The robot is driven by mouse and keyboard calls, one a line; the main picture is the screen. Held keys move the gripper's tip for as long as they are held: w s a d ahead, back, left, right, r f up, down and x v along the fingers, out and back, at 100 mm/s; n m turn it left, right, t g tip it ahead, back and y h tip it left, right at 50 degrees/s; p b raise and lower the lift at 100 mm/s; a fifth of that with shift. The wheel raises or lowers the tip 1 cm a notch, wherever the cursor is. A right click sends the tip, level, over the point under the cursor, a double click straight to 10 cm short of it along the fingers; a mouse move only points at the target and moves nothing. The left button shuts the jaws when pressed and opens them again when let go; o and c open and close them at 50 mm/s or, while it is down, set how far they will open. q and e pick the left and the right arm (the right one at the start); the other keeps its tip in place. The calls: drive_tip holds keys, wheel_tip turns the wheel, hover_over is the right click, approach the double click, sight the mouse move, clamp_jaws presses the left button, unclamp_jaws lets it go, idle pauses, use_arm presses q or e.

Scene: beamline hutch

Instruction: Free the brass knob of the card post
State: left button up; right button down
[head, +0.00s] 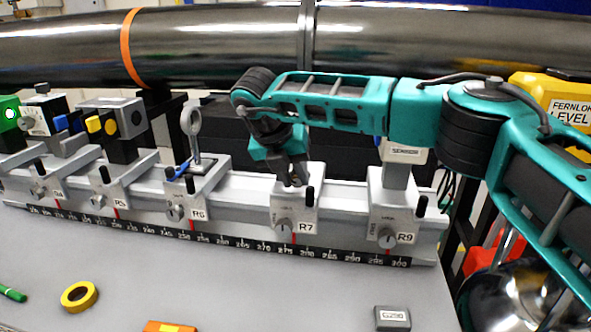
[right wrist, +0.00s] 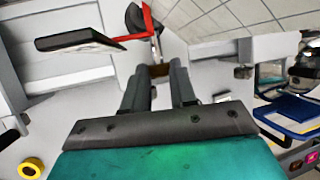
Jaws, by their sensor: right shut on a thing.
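My right gripper (head: 292,178) reaches down onto the R7 carrier (head: 307,205) on the rail. In the right wrist view its fingers (right wrist: 160,84) are closed on a small brownish piece (right wrist: 160,70), which looks like the brass knob of the card post. The fingers and wrist hide most of it, and I cannot make out the knob in the head view. Just beyond the fingertips, the right wrist view shows a dark flat plate with a red edge (right wrist: 80,39) and a red upright part (right wrist: 148,18). My left gripper is not in view.
The rail (head: 245,215) carries other carriers: R6 with a ring mount (head: 191,122) to the left and R9 with a sensor (head: 403,153) to the right. A large pipe (head: 210,45) runs behind. Yellow tape (head: 79,296) and a grey block (head: 392,318) lie on the table.

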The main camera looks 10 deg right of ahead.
drive_tip(key=shift+h, duration=0.3)
drive_tip(key=c, duration=1.2)
unclamp_jaws()
drive_tip(key=shift+a, duration=0.1)
drive_tip(key=v, duration=1.3)
drive_tip(key=shift+w, duration=0.15)
